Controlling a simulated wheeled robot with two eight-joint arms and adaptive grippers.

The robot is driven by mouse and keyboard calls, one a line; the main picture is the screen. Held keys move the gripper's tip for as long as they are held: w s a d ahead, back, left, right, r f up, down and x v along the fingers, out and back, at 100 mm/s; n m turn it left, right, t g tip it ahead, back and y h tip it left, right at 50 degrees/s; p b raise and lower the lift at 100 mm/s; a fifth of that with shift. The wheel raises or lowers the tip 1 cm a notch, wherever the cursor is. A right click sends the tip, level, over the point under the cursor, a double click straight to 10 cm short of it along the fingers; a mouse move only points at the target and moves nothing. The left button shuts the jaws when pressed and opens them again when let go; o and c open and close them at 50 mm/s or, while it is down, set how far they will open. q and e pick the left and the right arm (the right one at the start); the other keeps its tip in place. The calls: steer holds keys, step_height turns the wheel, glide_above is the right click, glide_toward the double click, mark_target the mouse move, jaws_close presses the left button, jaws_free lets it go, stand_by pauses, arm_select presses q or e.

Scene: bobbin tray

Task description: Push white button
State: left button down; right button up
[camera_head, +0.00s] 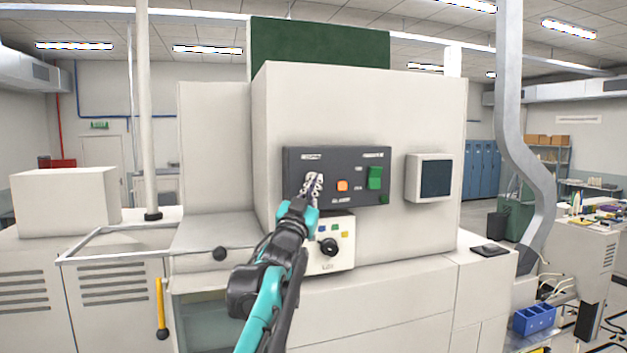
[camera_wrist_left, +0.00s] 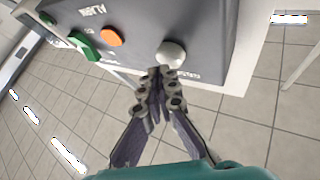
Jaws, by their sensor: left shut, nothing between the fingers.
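The white button (camera_wrist_left: 171,54) is a round, pale knob on the dark control panel (camera_head: 335,160), clear in the left wrist view. In the head view my left gripper covers the spot where it sits. My left gripper (camera_head: 315,183) is shut and empty, with its fingertips in front of the left part of the panel. In the left wrist view the fingertips (camera_wrist_left: 161,73) are right beside the lower edge of the white button. I cannot tell whether they touch it. My right gripper is not in view.
An orange button (camera_head: 342,185) and a green switch (camera_head: 375,177) are to the right on the panel. Below is a white box with a black knob (camera_head: 328,246). A dark screen (camera_head: 436,179) is further right. A metal rail (camera_head: 110,256) is at left.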

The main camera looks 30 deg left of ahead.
arm_select(q)
steer(key=shift+w+a, duration=0.35)
steer(key=shift+a, duration=0.05)
stand_by(0.9)
stand_by(0.4)
steer(key=shift+s+d, duration=0.6)
steer(key=shift+d, duration=0.15)
steer(key=s+d, duration=0.3)
steer(key=shift+s+d, duration=0.1)
steer(key=shift+d, duration=0.25)
stand_by(0.6)
